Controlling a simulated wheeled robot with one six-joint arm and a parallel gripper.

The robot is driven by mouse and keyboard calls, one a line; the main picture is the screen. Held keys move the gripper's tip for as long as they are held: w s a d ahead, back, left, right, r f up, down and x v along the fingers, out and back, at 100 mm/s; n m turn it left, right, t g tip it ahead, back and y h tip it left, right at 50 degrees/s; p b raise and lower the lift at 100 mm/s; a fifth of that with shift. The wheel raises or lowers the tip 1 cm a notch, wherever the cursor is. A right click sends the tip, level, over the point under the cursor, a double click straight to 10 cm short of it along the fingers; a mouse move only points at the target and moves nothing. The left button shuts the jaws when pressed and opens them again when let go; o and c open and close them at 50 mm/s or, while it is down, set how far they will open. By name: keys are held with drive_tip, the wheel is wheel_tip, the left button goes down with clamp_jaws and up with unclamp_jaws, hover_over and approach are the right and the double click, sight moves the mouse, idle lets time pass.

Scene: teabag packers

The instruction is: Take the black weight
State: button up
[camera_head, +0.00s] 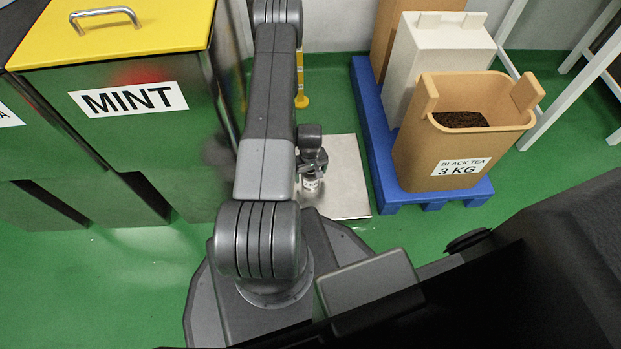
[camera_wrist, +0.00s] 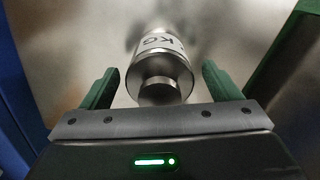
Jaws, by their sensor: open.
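A silver metal cylinder weight (camera_wrist: 160,68) with a knob and a white label ending in "KG" lies between the fingers of my gripper (camera_wrist: 159,72) in the wrist view. My gripper is open, with a green finger on each side of the weight and gaps visible. In the head view the weight (camera_head: 311,184) shows as a small pale labelled piece just below my gripper (camera_head: 313,168), over the steel plate (camera_head: 348,180). The weight looks silver, not black; I see no black weight. My arm hides part of the plate.
A blue pallet (camera_head: 372,140) right of the plate carries a brown "BLACK TEA 3 KG" bin (camera_head: 405,160) and a white bin (camera_head: 430,55). A steel "MINT" cabinet (camera_head: 140,150) with a yellow lid stands left. A yellow post (camera_head: 301,80) rises behind my arm.

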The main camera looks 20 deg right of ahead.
clamp_jaws()
drive_tip(key=shift+r, duration=0.1)
drive_tip(key=shift+r, duration=0.1)
idle(0.3)
